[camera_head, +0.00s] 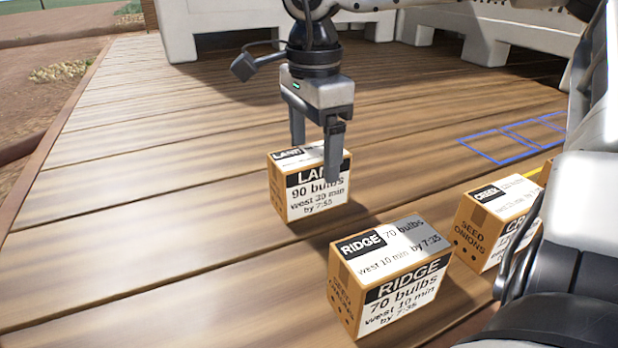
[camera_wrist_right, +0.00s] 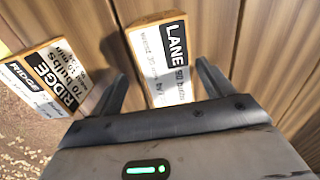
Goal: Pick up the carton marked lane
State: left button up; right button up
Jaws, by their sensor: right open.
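The lane carton (camera_head: 314,204) is a small brown box with white and black labels, upright on the wooden deck in the head view. Its label reads LANE, 90 bulbs. My right gripper (camera_head: 315,166) points down at it, open, with its fingers overlapping the carton's top and front in the picture. In the right wrist view the lane carton (camera_wrist_right: 164,58) lies between the two open fingers of the right gripper (camera_wrist_right: 162,70). Whether the fingers touch it I cannot tell. My left gripper is not in view.
The ridge carton (camera_head: 392,275) stands nearer, to the right of the lane carton; it also shows in the wrist view (camera_wrist_right: 48,78). Another carton (camera_head: 490,220) marked SEED ONIONS stands further right, partly behind my arm. Blue outlines (camera_head: 497,146) mark the deck. The deck's left is clear.

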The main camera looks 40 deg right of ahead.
aim_at(309, 176)
jog(key=shift+w+f+p, duration=0.25)
jog(key=shift+f, duration=1.2)
jog(key=shift+w+f+p, duration=0.2)
jog(key=shift+f, duration=1.2)
jog(key=c, duration=1.4)
